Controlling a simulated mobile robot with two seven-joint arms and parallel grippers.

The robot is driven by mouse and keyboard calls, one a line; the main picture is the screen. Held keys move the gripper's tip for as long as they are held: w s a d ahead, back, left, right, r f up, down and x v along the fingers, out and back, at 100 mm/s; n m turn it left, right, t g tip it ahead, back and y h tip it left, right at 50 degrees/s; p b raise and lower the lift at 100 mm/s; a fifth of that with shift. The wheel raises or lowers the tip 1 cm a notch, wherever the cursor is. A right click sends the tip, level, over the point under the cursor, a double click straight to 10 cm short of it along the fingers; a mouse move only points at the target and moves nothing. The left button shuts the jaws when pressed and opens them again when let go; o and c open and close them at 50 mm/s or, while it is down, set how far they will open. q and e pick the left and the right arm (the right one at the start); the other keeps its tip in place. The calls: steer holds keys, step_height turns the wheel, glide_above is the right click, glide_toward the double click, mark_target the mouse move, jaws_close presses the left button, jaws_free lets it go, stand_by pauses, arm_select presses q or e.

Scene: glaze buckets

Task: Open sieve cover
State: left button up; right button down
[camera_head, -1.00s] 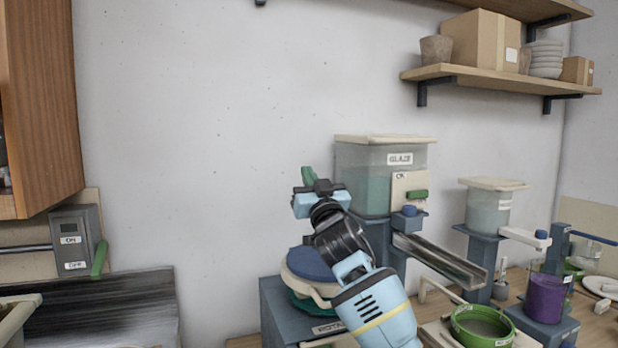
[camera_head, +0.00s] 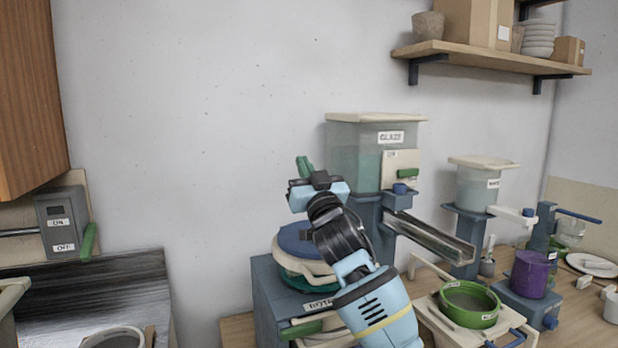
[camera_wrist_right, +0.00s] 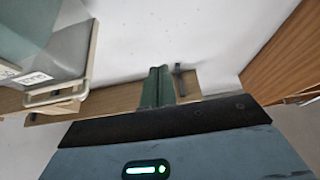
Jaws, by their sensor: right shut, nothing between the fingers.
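A round dark blue lid (camera_head: 297,238) sits on a pale-rimmed teal vessel on a blue stand (camera_head: 262,290), in the lower middle of the head view. It looks like the sieve cover and is down on the vessel. My right arm hides its right side. My right gripper (camera_head: 305,167) is raised above and behind the lid, apart from it, with its green fingers pointing up. In the right wrist view its fingers (camera_wrist_right: 157,86) are together and empty. My left gripper is not in view.
A glaze tank (camera_head: 372,155) with a metal chute (camera_head: 430,238) stands just right of my right gripper. A green bowl (camera_head: 468,304) is at the lower right. A switch box (camera_head: 63,225) is on the left wall. Open wall space lies left of the gripper.

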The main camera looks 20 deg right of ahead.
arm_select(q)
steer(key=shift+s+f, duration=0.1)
arm_select(e)
steer(key=shift+v, duration=1.85)
